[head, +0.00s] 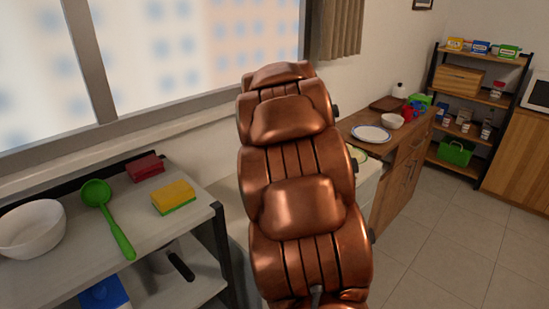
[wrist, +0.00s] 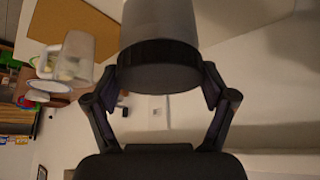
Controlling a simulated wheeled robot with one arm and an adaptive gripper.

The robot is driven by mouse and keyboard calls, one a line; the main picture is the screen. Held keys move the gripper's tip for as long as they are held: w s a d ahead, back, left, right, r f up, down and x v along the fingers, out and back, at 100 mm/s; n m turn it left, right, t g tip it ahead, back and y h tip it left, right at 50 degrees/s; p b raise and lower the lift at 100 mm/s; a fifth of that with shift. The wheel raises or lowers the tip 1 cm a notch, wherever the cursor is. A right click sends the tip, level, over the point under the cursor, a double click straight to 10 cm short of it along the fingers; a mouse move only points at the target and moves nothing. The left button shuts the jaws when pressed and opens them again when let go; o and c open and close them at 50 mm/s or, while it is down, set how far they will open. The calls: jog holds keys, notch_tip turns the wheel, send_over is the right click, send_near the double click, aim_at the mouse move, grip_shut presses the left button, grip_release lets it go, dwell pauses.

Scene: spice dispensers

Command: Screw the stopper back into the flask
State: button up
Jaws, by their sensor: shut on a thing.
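In the wrist view my gripper (wrist: 160,90) has its two dark fingers closed in on either side of a grey cylinder (wrist: 158,18) with a dark ribbed band (wrist: 158,65) at its near end. The fingers sit beside the band. The cylinder's far end runs out of the top of the picture. I cannot tell whether this is the stopper, the flask or both together. In the head view my copper arm fills the middle and hides the gripper and what it holds. No separate flask can be made out there.
In the wrist view a clear mug (wrist: 75,60) stands to the left, near a tan board (wrist: 75,25). In the head view a shelf at left holds a white bowl (head: 32,229), green ladle (head: 103,205) and yellow sponge (head: 174,196). A plate (head: 371,134) lies on the counter behind my arm.

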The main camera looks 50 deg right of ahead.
jog(key=shift+r+m+g+h+p, duration=0.15)
jog(key=shift+m+g+h+p, duration=0.25)
jog(key=shift+m+p, duration=0.6)
jog(key=shift+m+p, duration=0.55)
jog(key=shift+m, duration=0.05)
jog(key=shift+m+g+h+p, duration=0.5)
jog(key=shift+m+g+p, duration=0.2)
jog(key=shift+m+p, duration=0.3)
jog(key=shift+m+g+p, duration=0.3)
jog(key=shift+m+p, duration=0.3)
jog(key=shift+m, duration=0.2)
jog(key=shift+f+m+g, duration=0.2)
jog(key=shift+m+g, duration=0.1)
jog(key=shift+m, duration=0.2)
jog(key=shift+p, duration=0.3)
